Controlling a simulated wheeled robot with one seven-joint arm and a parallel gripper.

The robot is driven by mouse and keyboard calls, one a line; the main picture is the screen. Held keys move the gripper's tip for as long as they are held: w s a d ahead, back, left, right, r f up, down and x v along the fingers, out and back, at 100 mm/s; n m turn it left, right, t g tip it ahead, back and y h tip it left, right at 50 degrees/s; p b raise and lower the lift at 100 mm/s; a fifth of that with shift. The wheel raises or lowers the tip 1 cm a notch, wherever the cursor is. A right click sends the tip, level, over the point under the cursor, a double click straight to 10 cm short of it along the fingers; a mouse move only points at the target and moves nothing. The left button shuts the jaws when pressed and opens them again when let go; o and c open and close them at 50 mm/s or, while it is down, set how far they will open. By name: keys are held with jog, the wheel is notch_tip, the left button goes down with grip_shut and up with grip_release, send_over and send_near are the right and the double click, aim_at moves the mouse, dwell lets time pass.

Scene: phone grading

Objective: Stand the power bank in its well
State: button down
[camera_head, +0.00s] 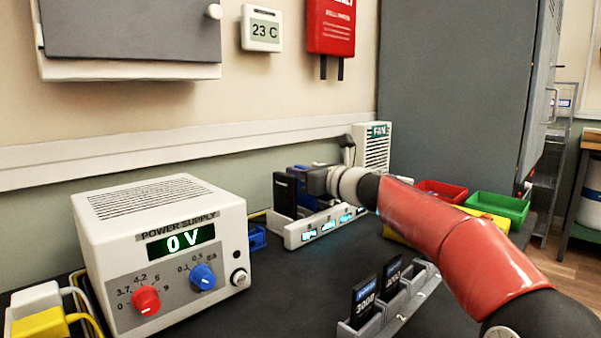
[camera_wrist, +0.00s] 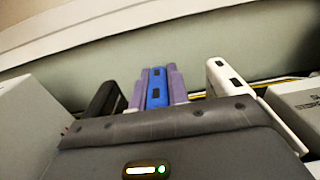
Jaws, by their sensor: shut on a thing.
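A blue power bank (camera_wrist: 156,88) is between my gripper's two purple-grey fingers (camera_wrist: 157,92) in the wrist view, with its end facing the camera. My gripper (camera_head: 302,180) is shut on it, above the white dock (camera_head: 292,236) in the head view. The dock has several lit labels on its front. A black slab (camera_head: 284,194) stands at the dock's left end and shows left of the fingers in the wrist view (camera_wrist: 103,99). A white slab (camera_wrist: 222,82) is right of the fingers. The held bank's lower end and the well under it are hidden.
A white power supply (camera_head: 160,250) reading 0 V stands left of the dock. A small grey rack (camera_head: 400,316) with black cards is in front. Red (camera_head: 441,190) and green (camera_head: 497,207) bins are behind my arm, and a fan unit (camera_head: 372,150) is behind the dock. The dark mat between is clear.

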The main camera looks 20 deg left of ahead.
jog(key=shift+f, duration=0.15)
dwell(0.5)
jog(key=c, duration=1.3)
grip_release()
jog(key=shift+o, duration=0.2)
